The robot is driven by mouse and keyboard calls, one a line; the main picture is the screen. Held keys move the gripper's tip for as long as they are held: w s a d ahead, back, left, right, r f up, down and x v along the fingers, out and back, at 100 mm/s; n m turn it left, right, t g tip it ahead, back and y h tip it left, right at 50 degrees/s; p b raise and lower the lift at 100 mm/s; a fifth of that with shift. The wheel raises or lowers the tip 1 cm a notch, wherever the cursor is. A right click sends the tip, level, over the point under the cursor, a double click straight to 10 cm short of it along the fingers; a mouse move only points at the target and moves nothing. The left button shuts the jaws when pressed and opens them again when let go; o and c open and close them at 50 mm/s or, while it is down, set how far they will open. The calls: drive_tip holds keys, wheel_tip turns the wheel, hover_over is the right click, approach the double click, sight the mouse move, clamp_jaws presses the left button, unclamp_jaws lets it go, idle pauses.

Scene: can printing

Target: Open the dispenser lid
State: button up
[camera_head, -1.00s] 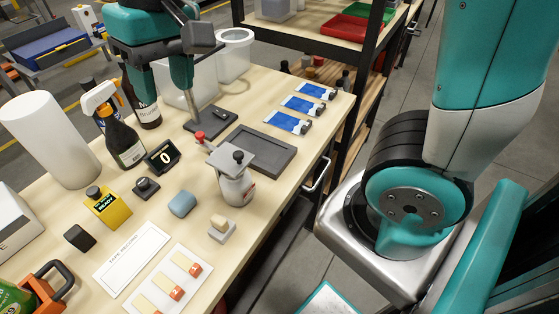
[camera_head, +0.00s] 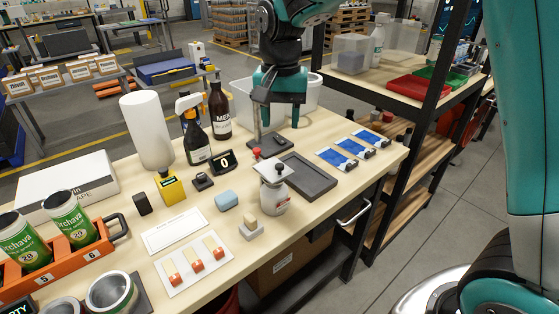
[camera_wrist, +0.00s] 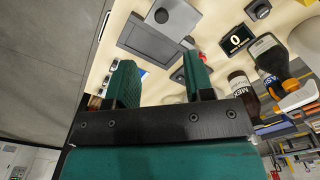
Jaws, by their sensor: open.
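The dispenser (camera_head: 275,203) is a pale jar on the front part of the bench, right of centre. A red knob (camera_head: 256,153) shows at the plate's back left. The plate also shows in the wrist view (camera_wrist: 178,22), beyond my fingertips. My gripper (camera_head: 280,116) is over the back of the bench, behind the dispenser and apart from it. In the wrist view its two teal fingers (camera_wrist: 160,70) stand apart with nothing between them.
A dark tray (camera_head: 308,178) lies just right of the dispenser. Blue packets (camera_head: 355,147) lie at the right. A brown bottle (camera_head: 219,112), spray bottle (camera_head: 196,140) and black display (camera_head: 222,161) stand left. A white bin (camera_head: 308,100) stands behind my gripper.

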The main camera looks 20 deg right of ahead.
sight(280, 165)
wheel_tip(280, 165, down, 11)
drive_tip(key=shift+a+f+p, duration=0.1)
drive_tip(key=shift+p, duration=0.6)
